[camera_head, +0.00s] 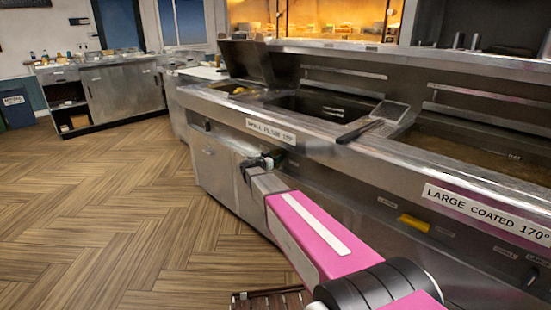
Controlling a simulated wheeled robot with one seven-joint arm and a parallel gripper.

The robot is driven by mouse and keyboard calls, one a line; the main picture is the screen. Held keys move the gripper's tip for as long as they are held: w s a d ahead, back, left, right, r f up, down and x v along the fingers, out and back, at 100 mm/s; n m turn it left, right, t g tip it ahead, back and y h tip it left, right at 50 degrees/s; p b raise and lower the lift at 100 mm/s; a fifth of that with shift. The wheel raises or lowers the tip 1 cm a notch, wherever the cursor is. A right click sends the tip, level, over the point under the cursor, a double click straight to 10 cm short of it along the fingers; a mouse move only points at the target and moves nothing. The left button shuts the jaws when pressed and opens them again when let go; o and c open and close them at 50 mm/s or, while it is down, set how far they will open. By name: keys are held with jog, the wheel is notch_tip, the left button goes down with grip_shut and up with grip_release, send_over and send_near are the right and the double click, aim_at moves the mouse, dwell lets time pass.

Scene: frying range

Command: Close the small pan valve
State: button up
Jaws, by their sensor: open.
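The small pan (318,106) is a dark well in the steel range. A white label (270,130) on the front edge below it seems to read "SMALL PLAIN", but it is blurred. My gripper (262,162) is open, at the front panel just below this label. It is small and dark in this view. I cannot make out the small pan valve; my gripper or arm may hide it. I cannot tell whether the gripper touches the panel or anything on it.
A yellow handle (414,223) sits on the front panel near the label (488,213) reading "LARGE COATED 170°". A tool with a flat mesh head (388,111) lies across the range top. A slatted wooden thing (270,301) is on the floor. The wooden floor (110,200) at left is clear.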

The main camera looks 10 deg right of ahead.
grip_shut()
jog(key=shift+n, duration=0.3)
jog(key=n, duration=0.3)
jog(key=shift+w+a+n, duration=0.1)
jog(key=shift+w+n, duration=0.15)
jog(key=shift+n, duration=0.05)
jog(key=n, duration=0.4)
jog(key=shift+w+a+f, duration=0.15)
jog(key=shift+w+f, duration=0.05)
jog(key=shift+f, duration=0.05)
jog(key=n, duration=0.5)
jog(key=shift+w+a+f, duration=0.1)
jog(key=shift+w+f, duration=0.05)
jog(key=shift+f, duration=0.1)
jog(key=n, duration=0.4)
jog(key=shift+f+n, duration=0.3)
